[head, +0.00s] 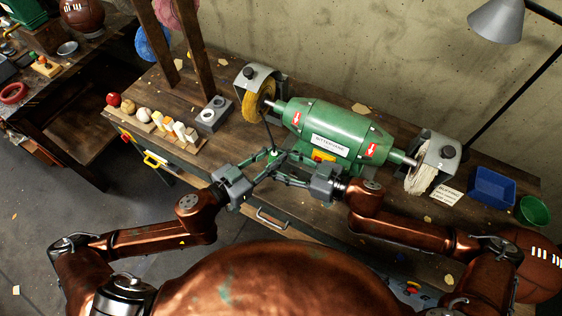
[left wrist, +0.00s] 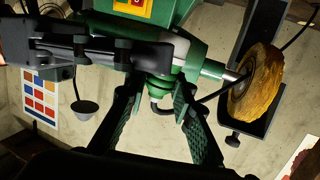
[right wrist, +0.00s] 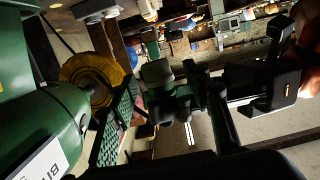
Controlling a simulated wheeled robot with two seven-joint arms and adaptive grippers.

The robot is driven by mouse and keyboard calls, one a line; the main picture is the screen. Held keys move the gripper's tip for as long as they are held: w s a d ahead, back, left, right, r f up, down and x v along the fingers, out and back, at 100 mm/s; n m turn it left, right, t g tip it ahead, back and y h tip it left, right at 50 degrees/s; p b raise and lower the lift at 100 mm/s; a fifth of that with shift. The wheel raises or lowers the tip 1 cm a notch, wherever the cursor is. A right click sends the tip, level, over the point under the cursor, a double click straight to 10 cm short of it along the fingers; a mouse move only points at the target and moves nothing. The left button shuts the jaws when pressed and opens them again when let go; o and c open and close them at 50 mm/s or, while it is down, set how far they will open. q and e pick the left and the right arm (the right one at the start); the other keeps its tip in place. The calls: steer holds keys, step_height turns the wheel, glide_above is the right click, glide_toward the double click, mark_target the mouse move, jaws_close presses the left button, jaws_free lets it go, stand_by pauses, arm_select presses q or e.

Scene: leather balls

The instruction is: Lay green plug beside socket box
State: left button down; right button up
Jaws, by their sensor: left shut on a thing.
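The green plug (head: 272,153) is between the fingers of my left gripper (head: 266,162), just in front of the grinder. It also shows between the finger pads in the left wrist view (left wrist: 163,86), partly hidden by dark fingers. A black cord rises from it past the grinder's left shaft. My left gripper is shut on the plug. My right gripper (head: 288,166) is close to the plug from the right; its fingers stand apart in the right wrist view (right wrist: 165,130). The grey socket box (head: 212,114), with two round sockets, stands on the bench to the left, apart from the plug.
The green bench grinder (head: 330,135) stands right behind my grippers, with a yellow wheel (head: 259,101) at its left. Wooden posts (head: 196,50) rise behind the socket box. Small blocks and balls (head: 165,122) lie left of it. A blue bin (head: 491,188) is at far right.

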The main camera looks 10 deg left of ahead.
arm_select(q)
steer(key=shift+s+d+r, duration=0.2)
steer(key=shift+s+r, duration=0.05)
steer(key=shift+r, duration=0.05)
arm_select(e)
steer(key=c, duration=1.1)
arm_select(q)
steer(key=c, duration=2)
jaws_free()
arm_select(e)
steer(key=shift+s, duration=0.1)
jaws_close()
arm_select(q)
steer(key=o, duration=0.4)
steer(key=shift+w+a+f, duration=0.15)
arm_select(e)
steer(key=shift+s+a+r, duration=0.1)
steer(key=shift+r, duration=0.15)
